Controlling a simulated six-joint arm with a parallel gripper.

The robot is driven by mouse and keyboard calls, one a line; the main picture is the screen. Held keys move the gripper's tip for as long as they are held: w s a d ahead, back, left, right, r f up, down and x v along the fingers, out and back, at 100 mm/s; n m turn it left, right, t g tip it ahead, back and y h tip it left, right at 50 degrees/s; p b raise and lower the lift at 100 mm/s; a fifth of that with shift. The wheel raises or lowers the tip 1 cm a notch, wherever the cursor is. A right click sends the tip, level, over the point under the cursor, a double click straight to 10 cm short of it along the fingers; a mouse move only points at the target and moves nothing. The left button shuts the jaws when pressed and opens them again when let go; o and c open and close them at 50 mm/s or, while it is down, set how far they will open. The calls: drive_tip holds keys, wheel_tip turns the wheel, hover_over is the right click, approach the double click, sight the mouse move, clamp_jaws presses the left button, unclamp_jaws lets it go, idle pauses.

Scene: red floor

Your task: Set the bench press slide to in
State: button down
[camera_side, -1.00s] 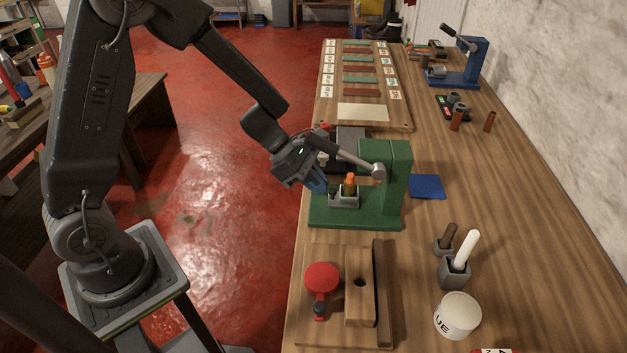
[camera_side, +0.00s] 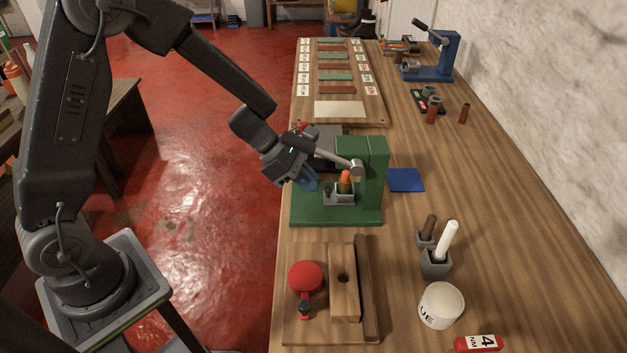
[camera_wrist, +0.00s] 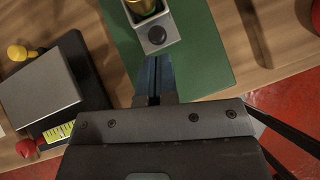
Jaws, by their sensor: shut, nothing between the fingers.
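The green bench press (camera_side: 374,160) stands on the bench, with its grey lever (camera_side: 335,157) reaching left from the upright. Its grey slide (camera_side: 339,197) sits on the green base, close to the upright. It carries an upright piece with an orange tip (camera_side: 346,176). In the wrist view the slide (camera_wrist: 168,30) shows a dark round knob (camera_wrist: 157,35) on its near end. My gripper (camera_side: 311,183) is shut and empty, low over the base at the slide's left end. Its blue fingertips (camera_wrist: 154,62) are right by the knob end; I cannot tell if they touch.
A dark box (camera_wrist: 40,92) with a grey top is left of the press in the wrist view. A wooden fixture with a red paddle-shaped piece (camera_side: 305,277) lies in front. A blue pad (camera_side: 406,180) lies right of the press. The lever passes close to my wrist.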

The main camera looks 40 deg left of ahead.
drive_tip(key=shift+s+a, duration=0.3)
drive_tip(key=shift+a, duration=0.25)
drive_tip(key=shift+s+a, duration=0.25)
drive_tip(key=shift+a, duration=0.25)
drive_tip(key=s+a+r+n+t+y, duration=0.1)
drive_tip(key=a+r+n+t+y, duration=0.3)
drive_tip(key=r+n, duration=0.7)
drive_tip(key=s+a+r+n+t+y, duration=0.2)
drive_tip(key=a+r+n+t+y, duration=0.25)
drive_tip(key=r+n, duration=0.65)
drive_tip(key=s+d+f+n+g, duration=0.2)
drive_tip(key=s+n, duration=0.6)
drive_tip(key=n, duration=0.5)
drive_tip(key=s+d+f+n+g, duration=0.1)
drive_tip(key=s+d+n+g, duration=0.3)
drive_tip(key=s+n, duration=0.5)
drive_tip(key=n+g, duration=0.1)
drive_tip(key=n, duration=0.3)
drive_tip(key=shift+s+d+f+h, duration=0.25)
drive_tip(key=shift+f+h, duration=0.1)
